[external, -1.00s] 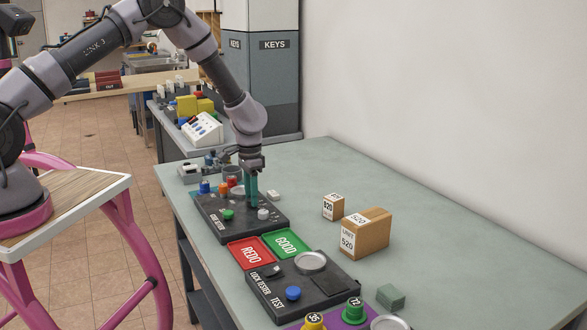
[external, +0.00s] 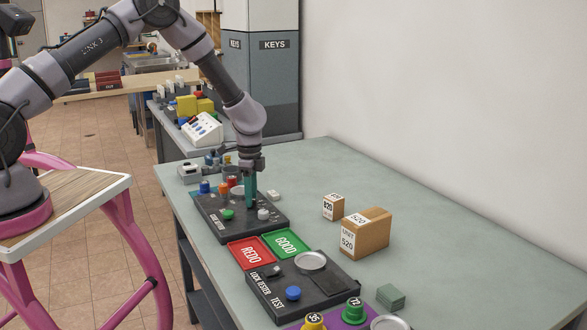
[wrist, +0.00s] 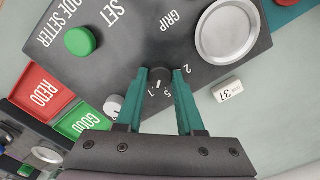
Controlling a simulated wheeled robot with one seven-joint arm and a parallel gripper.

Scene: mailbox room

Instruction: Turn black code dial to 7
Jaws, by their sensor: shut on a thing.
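The black code dial (wrist: 160,76) sits on the dark code setter panel (wrist: 115,50) in the wrist view. My gripper (wrist: 161,74) is over the panel with its teal fingertips closed on either side of the dial. Small white digits such as 1, 5 and 2 show around the dial. The fingers hide part of the ring, and I cannot tell which digit the dial points to. In the external view my gripper (external: 249,203) reaches straight down onto the panel (external: 212,218), and the dial is hidden there.
On the panel are a green button (wrist: 80,41), a round metal dish (wrist: 228,38) and a pale knob (wrist: 115,106). A tag marked 31 (wrist: 227,90) lies beside it. Red REDO (external: 250,252) and green GOOD (external: 286,244) trays are close by. Cardboard boxes (external: 366,233) stand to the right.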

